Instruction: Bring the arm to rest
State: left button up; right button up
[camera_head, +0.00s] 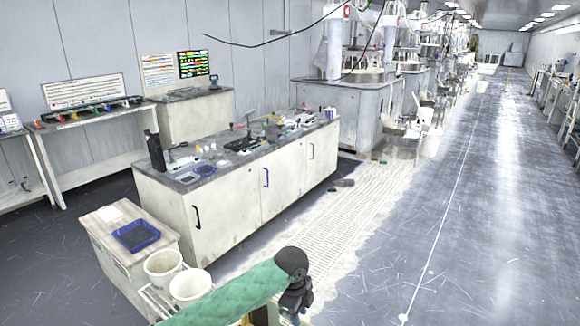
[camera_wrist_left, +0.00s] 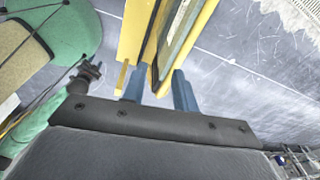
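My left arm in its green sleeve (camera_head: 225,297) comes in low in the head view and ends at a dark wrist joint. The fingers there are not clear. In the left wrist view my left gripper (camera_wrist_left: 155,75) shows blue finger parts and long yellow-edged pieces running up out of the frame. A narrow dark strip lies among the yellow pieces. I cannot tell whether it is held or part of the gripper, nor whether the fingers are open. My right arm and gripper are not in view.
A long white cabinet bench (camera_head: 237,200) with tools stands left of centre. A low cabinet with a blue tray (camera_head: 136,235) and two white buckets (camera_head: 163,266) stand near my arm. Polishing machines (camera_head: 360,105) line up behind. The aisle floor (camera_head: 480,220) on the right is clear.

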pick_arm(q)
jog(key=s+a+f+n+t+h, duration=0.1)
jog(key=s+f+n+h, duration=0.1)
jog(key=s+n, duration=0.35)
jog(key=s+a+f+n+t+h, duration=0.1)
jog(key=s+f+n, duration=0.2)
jog(key=s, duration=0.5)
jog(key=s+a+f+n+t+y, duration=0.1)
jog(key=s+a+n+y, duration=0.1)
jog(key=s+a+n, duration=0.7)
jog(key=s+a+f+n+y, duration=0.2)
jog(key=s+a+n, duration=0.2)
jog(key=s+a, duration=0.75)
jog(key=s+d+f+g, duration=0.1)
jog(key=s+f, duration=0.1)
jog(key=f, duration=1.7)
jog(key=s+d+f, duration=0.1)
jog(key=f, duration=1.9)
jog(key=shift+s+f+g+h, duration=0.2)
jog(key=shift+s+g+h, duration=0.1)
jog(key=shift+s+g, duration=0.1)
jog(key=shift+s, duration=0.1)
